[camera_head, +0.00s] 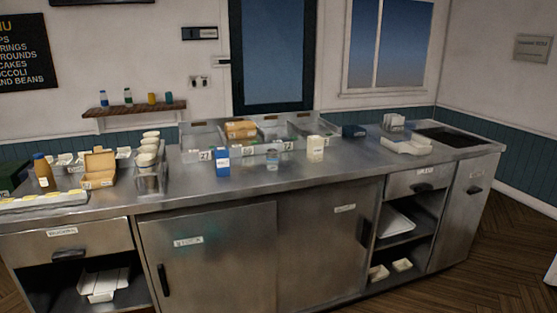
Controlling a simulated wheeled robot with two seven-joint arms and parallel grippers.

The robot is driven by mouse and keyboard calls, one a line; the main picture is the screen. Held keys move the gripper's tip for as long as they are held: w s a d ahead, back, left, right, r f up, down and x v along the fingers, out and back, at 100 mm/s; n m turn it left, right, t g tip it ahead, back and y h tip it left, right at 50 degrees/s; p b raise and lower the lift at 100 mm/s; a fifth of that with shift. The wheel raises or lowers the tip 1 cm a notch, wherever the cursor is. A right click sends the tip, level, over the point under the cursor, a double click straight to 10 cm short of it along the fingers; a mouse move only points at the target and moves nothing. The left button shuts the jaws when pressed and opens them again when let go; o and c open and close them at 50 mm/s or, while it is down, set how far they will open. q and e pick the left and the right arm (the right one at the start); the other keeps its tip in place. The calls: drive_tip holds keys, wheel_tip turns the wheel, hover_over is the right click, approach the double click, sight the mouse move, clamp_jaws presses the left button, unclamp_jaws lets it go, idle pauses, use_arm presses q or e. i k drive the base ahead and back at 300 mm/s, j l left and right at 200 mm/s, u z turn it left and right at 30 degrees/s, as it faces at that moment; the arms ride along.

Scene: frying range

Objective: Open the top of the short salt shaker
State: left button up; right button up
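A short, clear or grey container (272,161) stands upright on the steel counter between a blue carton (222,162) and a cream carton (315,149). It may be the short salt shaker, but it is too small to tell, and I cannot see whether its top is open or shut. Several small bottles with blue or yellow parts stand on the wall shelf (135,109); I cannot tell whether any is a salt shaker. Neither of my grippers is in view.
The steel counter (350,178) is clear along its front middle. Behind the containers stands a divided bin (190,156) with numbered tags. A brown bottle (43,170) and a cardboard box (99,168) stand at left. A dark sunken basin (450,137) is at right.

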sight(274, 152)
drive_tip(key=i+l+u, duration=0.15)
drive_tip(key=i, duration=0.55)
drive_tip(key=i+l+u, duration=0.15)
drive_tip(key=i, duration=0.5)
drive_tip(key=j, duration=0.05)
